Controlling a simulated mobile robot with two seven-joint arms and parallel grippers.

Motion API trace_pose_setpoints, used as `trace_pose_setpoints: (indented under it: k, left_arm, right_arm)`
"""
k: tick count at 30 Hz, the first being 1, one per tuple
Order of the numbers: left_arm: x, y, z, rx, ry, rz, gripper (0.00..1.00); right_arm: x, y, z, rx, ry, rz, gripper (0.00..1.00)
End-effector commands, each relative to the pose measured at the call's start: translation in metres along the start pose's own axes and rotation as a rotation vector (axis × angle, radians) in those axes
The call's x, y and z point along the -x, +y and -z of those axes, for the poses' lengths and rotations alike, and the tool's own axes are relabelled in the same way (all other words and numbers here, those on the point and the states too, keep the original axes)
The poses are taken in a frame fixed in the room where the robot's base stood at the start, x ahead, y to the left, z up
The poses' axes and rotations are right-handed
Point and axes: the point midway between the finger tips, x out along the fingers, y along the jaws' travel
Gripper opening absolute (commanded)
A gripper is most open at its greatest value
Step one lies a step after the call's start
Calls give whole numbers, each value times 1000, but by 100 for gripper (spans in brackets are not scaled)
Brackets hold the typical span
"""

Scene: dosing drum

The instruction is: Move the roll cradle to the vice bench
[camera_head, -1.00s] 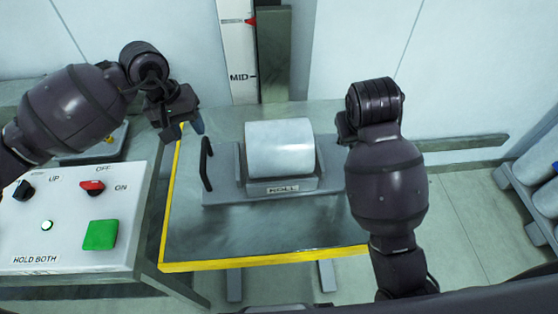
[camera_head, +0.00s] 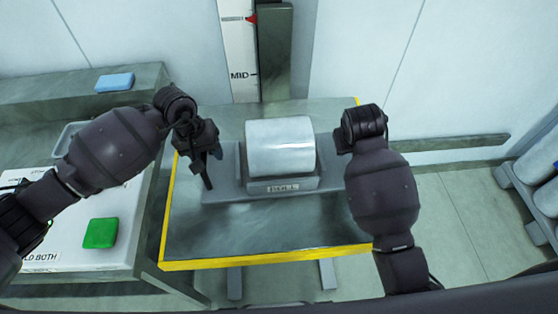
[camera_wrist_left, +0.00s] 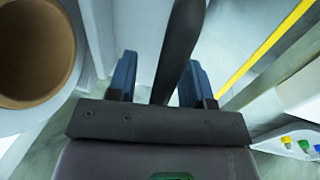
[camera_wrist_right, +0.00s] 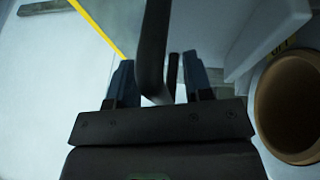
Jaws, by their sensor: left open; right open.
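The roll cradle (camera_head: 282,184) is a grey tray with a label reading ROLL, standing on a yellow-edged table. A pale roll (camera_head: 280,147) lies in it. My left gripper (camera_head: 212,160) is at the cradle's left end. In the left wrist view its open blue fingers (camera_wrist_left: 155,80) stand on either side of a dark handle (camera_wrist_left: 178,50). My right gripper (camera_wrist_right: 158,85) is open at the right end, its fingers on either side of the other dark handle (camera_wrist_right: 153,50). In the head view the right arm hides that handle and those fingers.
A control panel (camera_head: 75,252) with a green button (camera_head: 100,233) stands at the left. A blue block (camera_head: 115,82) lies on a grey ledge behind it. A post with a MID mark (camera_head: 238,60) rises behind the table. Cylinders (camera_head: 530,190) stand at the far right.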

Motion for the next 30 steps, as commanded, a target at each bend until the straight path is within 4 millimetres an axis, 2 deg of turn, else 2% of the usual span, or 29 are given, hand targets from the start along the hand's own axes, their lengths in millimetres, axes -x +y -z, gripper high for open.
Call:
trace_pose_setpoints:
  k: [10,19,30]
  left_arm:
    - [-2,0,0,0,0,0,45]
    - [-1,0,0,0,1,0,0]
    - [1,1,2,-2,5,-3,0]
  right_arm:
    - [-2,0,0,0,0,0,45]
    - [-2,0,0,0,0,0,0]
    - [0,0,2,0,6,-1,0]
